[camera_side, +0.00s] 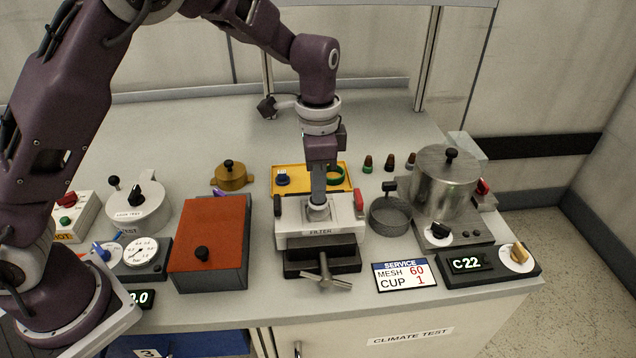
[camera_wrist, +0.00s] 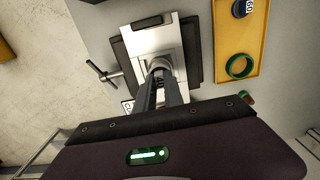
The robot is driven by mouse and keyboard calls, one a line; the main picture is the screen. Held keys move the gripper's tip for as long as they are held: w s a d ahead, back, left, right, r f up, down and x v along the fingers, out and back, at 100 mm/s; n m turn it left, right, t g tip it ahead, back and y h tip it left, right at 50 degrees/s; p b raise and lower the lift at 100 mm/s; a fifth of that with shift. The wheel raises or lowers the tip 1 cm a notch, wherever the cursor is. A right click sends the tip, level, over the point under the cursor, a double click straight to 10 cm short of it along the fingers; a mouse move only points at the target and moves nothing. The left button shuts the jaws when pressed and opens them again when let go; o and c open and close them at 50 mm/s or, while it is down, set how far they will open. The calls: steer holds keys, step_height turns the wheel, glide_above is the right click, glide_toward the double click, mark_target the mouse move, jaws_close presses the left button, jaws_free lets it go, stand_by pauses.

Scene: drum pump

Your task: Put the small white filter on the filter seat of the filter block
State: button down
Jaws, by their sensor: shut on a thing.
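The filter block (camera_side: 291,220) is a pale block labelled FILTER on a dark base, with a T-handle at its front. My gripper (camera_side: 318,204) points straight down at the round filter seat in the middle of the block's top. It is shut on a small pale piece, which I take to be the white filter; the fingers hide most of it. In the wrist view the fingertips (camera_wrist: 159,74) are over the round grey seat (camera_wrist: 160,63). I cannot tell whether the filter touches the seat. No other small white filter shows on the table.
A yellow tray (camera_side: 290,171) with a green ring (camera_side: 335,176) lies behind the block. An orange-lidded box (camera_side: 208,235) stands to the left. A mesh sieve (camera_side: 390,216) and a steel pot (camera_side: 444,184) stand to the right. The service card (camera_side: 403,275) lies front right.

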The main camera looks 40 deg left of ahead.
steer(key=shift+f, duration=0.5)
steer(key=shift+f, duration=0.1)
steer(key=shift+f, duration=0.5)
steer(key=shift+f, duration=0.55)
stand_by(0.8)
steer(key=c, duration=1.4)
jaws_free()
steer(key=shift+o, duration=0.2)
steer(key=o, duration=0.3)
